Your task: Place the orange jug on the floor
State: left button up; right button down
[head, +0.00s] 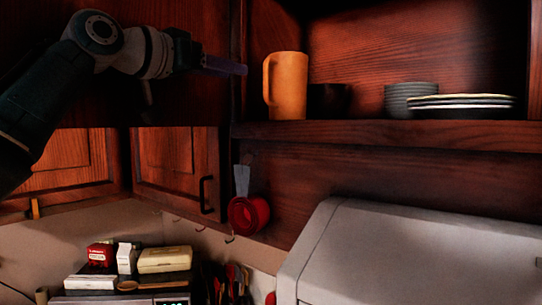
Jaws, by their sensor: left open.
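The orange jug (290,88) stands upright on a wooden shelf (400,130) in the upper middle of the head view. Its handle is on its left side. My left gripper (236,68) comes in from the upper left at about the height of the jug's upper part. It is open and empty, and its fingers end a little to the left of the handle, apart from it in the picture. The gap in depth is hard to judge. My right gripper is not in view.
A dark cup (328,100), dark bowls (408,97) and stacked plates (462,105) share the shelf to the right. A cabinet edge (237,50) rises just left of the jug. A red measuring cup (248,214) hangs below. A grey hood (400,255) fills the lower right.

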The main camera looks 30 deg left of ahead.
pick_arm(q)
jog(key=s+d+f+m+g, duration=0.1)
jog(key=s+d+f+g, duration=0.15)
jog(key=f, duration=0.65)
jog(key=s+d+f+g, duration=0.2)
jog(key=s+d+f, duration=0.15)
jog(key=f, duration=0.45)
jog(key=s+d+f+m+g, duration=0.1)
jog(key=s+d+f+g, duration=0.2)
jog(key=f, duration=0.6)
jog(key=s+d+f+g, duration=0.2)
jog(key=s+f, duration=0.2)
jog(key=s, duration=0.4)
jog(key=s+d+f+n+g+y, duration=0.1)
jog(key=s+f+g, duration=0.1)
jog(key=s+f, duration=0.3)
jog(key=s+d+f+g+y, duration=0.1)
jog(key=s+f, duration=0.3)
jog(key=s, duration=0.9)
jog(key=shift+s+d+f+n+g, duration=0.2)
jog(key=shift+d+n+g, duration=0.1)
jog(key=shift+d+g, duration=0.55)
